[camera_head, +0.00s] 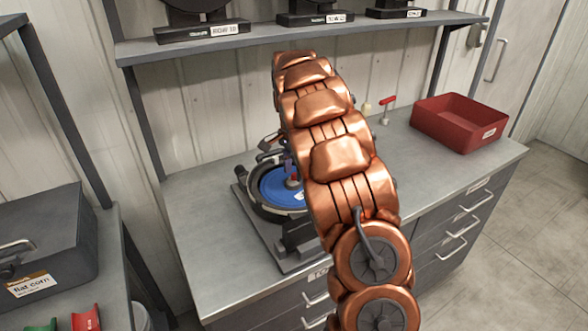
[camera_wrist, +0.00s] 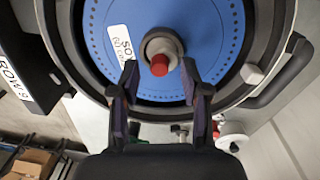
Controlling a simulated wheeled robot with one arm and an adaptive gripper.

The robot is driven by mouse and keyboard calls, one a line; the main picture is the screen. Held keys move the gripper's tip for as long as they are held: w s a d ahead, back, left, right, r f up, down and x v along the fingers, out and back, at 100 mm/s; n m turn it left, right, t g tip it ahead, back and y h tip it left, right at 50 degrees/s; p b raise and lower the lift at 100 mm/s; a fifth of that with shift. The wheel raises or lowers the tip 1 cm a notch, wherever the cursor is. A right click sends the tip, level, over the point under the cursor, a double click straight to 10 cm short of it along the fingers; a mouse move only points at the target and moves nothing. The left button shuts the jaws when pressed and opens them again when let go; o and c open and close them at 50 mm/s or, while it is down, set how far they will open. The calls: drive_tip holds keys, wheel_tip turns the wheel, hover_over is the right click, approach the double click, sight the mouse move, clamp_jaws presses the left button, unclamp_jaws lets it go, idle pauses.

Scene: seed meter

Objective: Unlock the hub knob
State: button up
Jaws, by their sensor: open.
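The seed meter (camera_head: 298,244) stands on the grey bench, with a blue seed disc (camera_head: 275,189) in its dark round housing. My copper arm hides its right side. In the wrist view the blue disc (camera_wrist: 205,30) fills the upper middle and carries a white label. The hub knob (camera_wrist: 160,64) shows a red end in front of a pale round collar at the disc's centre. My gripper (camera_wrist: 160,80) is open, its two dark fingers pointing at the disc, one on each side below the knob. The gap between them is empty. I cannot tell whether a fingertip touches the disc.
A red bin (camera_head: 457,121) sits at the bench's right end, with a small red-handled tool (camera_head: 387,101) left of it. A shelf (camera_head: 300,32) with labelled units runs above. A grey case (camera_head: 45,240) stands on the left bench.

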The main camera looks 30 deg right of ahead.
drive_tip(key=shift+f, duration=0.45)
drive_tip(key=shift+c, duration=0.4)
clamp_jaws()
